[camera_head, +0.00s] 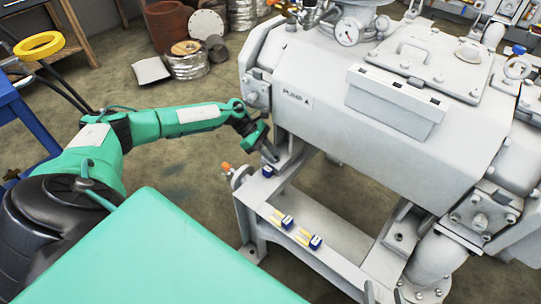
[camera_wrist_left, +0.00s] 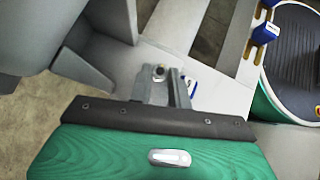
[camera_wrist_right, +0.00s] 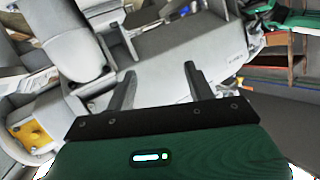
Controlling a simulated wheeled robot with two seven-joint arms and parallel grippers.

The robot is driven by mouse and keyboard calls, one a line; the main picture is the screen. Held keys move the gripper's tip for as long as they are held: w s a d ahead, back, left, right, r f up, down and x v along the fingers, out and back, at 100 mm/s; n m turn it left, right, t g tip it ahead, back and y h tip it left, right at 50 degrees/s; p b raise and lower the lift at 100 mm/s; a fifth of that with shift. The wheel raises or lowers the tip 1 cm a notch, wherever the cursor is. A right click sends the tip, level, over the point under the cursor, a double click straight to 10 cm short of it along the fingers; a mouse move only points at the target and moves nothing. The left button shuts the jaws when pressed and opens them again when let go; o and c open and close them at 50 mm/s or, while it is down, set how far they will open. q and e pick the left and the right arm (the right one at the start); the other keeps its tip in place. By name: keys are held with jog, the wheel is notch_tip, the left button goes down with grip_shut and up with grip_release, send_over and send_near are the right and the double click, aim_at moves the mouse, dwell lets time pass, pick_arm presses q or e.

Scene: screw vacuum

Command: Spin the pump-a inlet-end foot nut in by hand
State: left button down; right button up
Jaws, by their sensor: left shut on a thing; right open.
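Pump A (camera_head: 330,85), a large grey casing marked "PUMP A", stands on a grey frame (camera_head: 325,220). My left gripper (camera_head: 269,153) reaches in from the left, at the foot below the casing's left end. In the left wrist view my left gripper (camera_wrist_left: 166,84) is shut around a small metal foot nut (camera_wrist_left: 158,73) on a stud. Its fingers hide part of the nut, and I cannot tell how far down it sits. My right gripper shows only in its own wrist view (camera_wrist_right: 160,80), open and empty, with grey machine casing (camera_wrist_right: 175,70) beyond it.
Two blue-and-yellow items (camera_head: 283,220) (camera_head: 310,240) lie on the frame's front rail. An orange-tipped fitting (camera_head: 227,169) is close by my left wrist.

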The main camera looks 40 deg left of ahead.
pick_arm(q)
jog(key=shift+w+r, duration=0.15)
jog(key=shift+r, duration=0.1)
pick_arm(e)
jog(key=shift+w+d+r+t, duration=0.15)
jog(key=shift+w+r+t, duration=0.45)
jog(key=shift+r, duration=0.35)
pick_arm(q)
jog(key=c, duration=1.4)
grip_release()
jog(key=shift+o, duration=0.5)
jog(key=shift+f, duration=0.1)
